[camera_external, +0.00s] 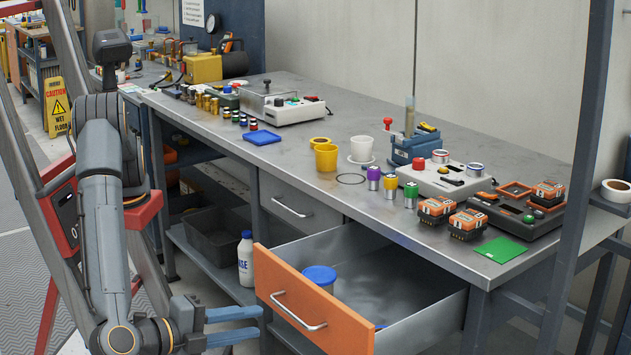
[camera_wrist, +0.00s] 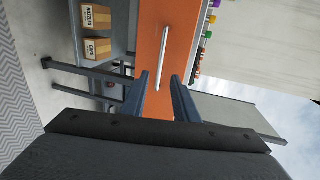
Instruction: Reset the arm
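My gripper (camera_external: 238,325) is at the lower left in the external view, at the end of my folded grey arm. Its two blue-grey fingers are apart with nothing between them. The open drawer's orange front (camera_external: 308,305) with a metal handle (camera_external: 298,312) is just to the right of the fingertips. In the wrist view the fingers (camera_wrist: 162,95) are spread, with the orange drawer front (camera_wrist: 155,30) and its handle (camera_wrist: 165,45) ahead of them. No contact between fingers and handle is visible.
The drawer (camera_external: 420,318) stands pulled out and holds a blue-lidded container (camera_external: 320,281). The metal workbench (camera_external: 300,150) carries cups, battery packs and devices. A white bottle (camera_external: 245,258) stands on the lower shelf. A red-and-grey ladder-like frame (camera_external: 60,235) stands close to my arm.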

